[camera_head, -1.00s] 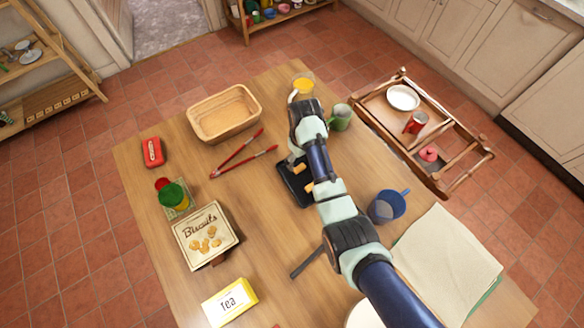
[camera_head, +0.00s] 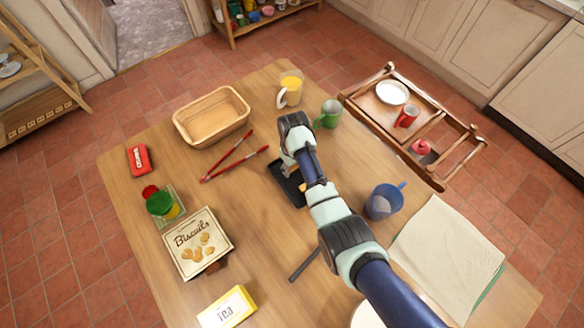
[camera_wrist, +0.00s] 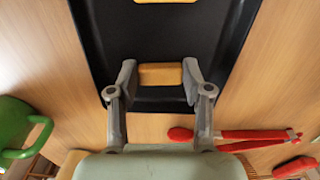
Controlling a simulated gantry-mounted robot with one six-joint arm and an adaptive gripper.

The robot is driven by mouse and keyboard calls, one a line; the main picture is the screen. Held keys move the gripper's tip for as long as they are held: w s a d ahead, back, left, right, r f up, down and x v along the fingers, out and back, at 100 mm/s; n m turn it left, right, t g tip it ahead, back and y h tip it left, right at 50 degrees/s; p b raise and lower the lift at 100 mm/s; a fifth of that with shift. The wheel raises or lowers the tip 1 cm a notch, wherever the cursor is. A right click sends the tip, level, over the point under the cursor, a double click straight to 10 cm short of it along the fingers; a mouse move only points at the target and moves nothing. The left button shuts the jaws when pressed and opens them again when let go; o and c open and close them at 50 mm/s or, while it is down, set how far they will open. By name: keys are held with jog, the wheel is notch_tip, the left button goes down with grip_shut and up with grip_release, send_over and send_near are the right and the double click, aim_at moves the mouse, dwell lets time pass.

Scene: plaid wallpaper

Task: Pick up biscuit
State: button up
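A yellow-brown biscuit (camera_wrist: 160,75) lies between the two fingers of my gripper (camera_wrist: 160,80) in the wrist view. The fingers stand apart, one at each end of the biscuit. Whether they press on it I cannot tell. Behind it is the black tray (camera_wrist: 95,35). In the head view my gripper (camera_head: 288,162) is down at the tray (camera_head: 287,187) on the table, and the arm hides part of the tray. Another biscuit (camera_wrist: 165,1) is cut off at the top of the wrist view.
Red tongs (camera_head: 235,165) lie left of the tray. A basket (camera_head: 211,117) stands behind. A biscuit box (camera_head: 197,243) is at left.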

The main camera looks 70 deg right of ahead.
aim_at(293, 169)
jog(key=shift+c, duration=0.5)
notch_tip(293, 169, up, 20)
jog(key=p, duration=0.9)
